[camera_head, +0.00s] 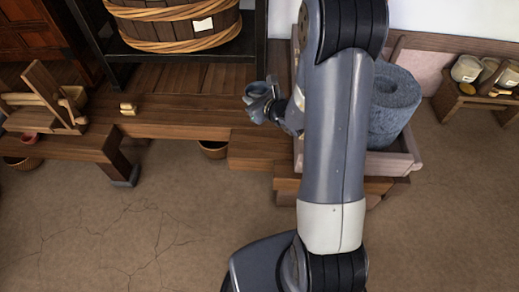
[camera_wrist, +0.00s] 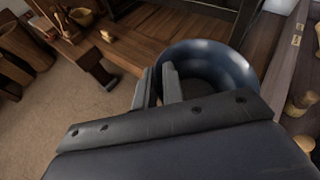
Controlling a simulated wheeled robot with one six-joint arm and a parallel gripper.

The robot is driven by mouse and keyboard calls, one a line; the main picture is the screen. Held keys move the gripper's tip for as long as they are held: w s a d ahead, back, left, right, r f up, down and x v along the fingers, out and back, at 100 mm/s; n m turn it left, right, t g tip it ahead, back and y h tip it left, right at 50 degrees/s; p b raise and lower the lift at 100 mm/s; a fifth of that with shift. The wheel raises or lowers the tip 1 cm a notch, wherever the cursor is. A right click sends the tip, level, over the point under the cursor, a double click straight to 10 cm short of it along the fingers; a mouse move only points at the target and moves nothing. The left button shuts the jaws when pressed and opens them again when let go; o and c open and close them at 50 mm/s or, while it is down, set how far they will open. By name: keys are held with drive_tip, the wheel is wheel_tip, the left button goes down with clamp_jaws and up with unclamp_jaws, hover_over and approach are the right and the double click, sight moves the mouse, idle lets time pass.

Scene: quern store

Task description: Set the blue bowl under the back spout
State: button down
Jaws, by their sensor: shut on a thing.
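The blue bowl (camera_head: 257,88) is in my gripper (camera_head: 264,103), above the wooden bench and left of the stone quern (camera_head: 397,98). In the wrist view the dark blue bowl (camera_wrist: 240,62) looks round and empty, with its open top towards the camera. The fingers of my gripper (camera_wrist: 160,86) are shut on its near wall. The quern is a grey round stone in a wooden tray (camera_head: 404,162). My arm hides the left part of the quern and much of the tray. I cannot make out the back spout in either view.
A low wooden bench (camera_head: 180,116) runs left from the tray, with a small yellowish block (camera_head: 128,109) on it. A basket (camera_head: 213,149) sits beneath it. A banded tub (camera_head: 175,28) stands on a dark rack behind. A shelf with cups (camera_head: 467,68) is at right. The front floor is clear.

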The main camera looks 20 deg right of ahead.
drive_tip(key=w+f+n+b, duration=0.1)
drive_tip(key=w+f+b, duration=0.1)
drive_tip(key=f+b, duration=0.5)
drive_tip(key=w+a+f+b, duration=0.1)
drive_tip(key=w+f+b, duration=0.1)
drive_tip(key=f+b, duration=0.5)
drive_tip(key=w+f+n+g+y+b, duration=0.1)
drive_tip(key=f+b, duration=0.6)
drive_tip(key=f, duration=0.8)
drive_tip(key=shift+w+a+f+n+b, duration=0.15)
drive_tip(key=shift+w+n+b, duration=0.2)
drive_tip(key=shift+w, duration=0.35)
drive_tip(key=shift+f, duration=0.15)
drive_tip(key=c, duration=1.5)
unclamp_jaws()
